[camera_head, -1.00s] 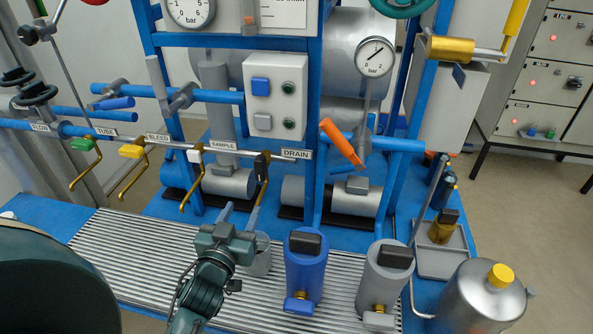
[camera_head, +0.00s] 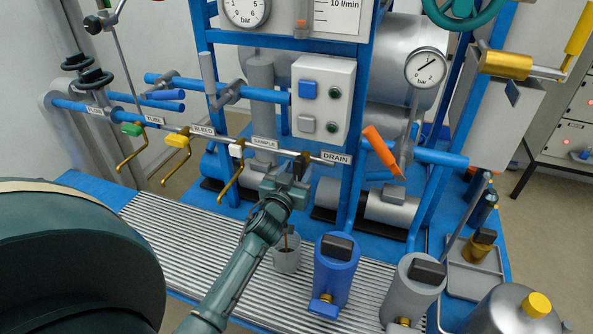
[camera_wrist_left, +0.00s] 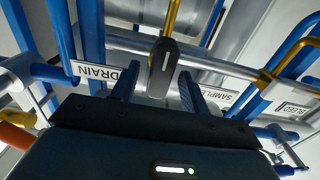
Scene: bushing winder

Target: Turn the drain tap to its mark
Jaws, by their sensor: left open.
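The drain tap has a black handle (camera_head: 301,166) on the pipe beside the DRAIN label (camera_head: 336,159). In the left wrist view its black handle (camera_wrist_left: 159,72), with a short white line, lies between the fingers with visible gaps on both sides. The tap's brass pipe shows beyond it. My left gripper (camera_head: 291,181) is open at the tap, and its fingers (camera_wrist_left: 156,88) straddle the handle. In the head view the gripper hides the tap's lower part. I cannot make out a separate mark. My right gripper is out of view.
Taps with green (camera_head: 131,129), yellow (camera_head: 177,141) and white (camera_head: 236,151) handles line the pipe to the left. A grey cup (camera_head: 287,260) stands on the grate (camera_head: 190,245) below. Blue (camera_head: 335,275) and grey (camera_head: 411,290) canisters stand to its right.

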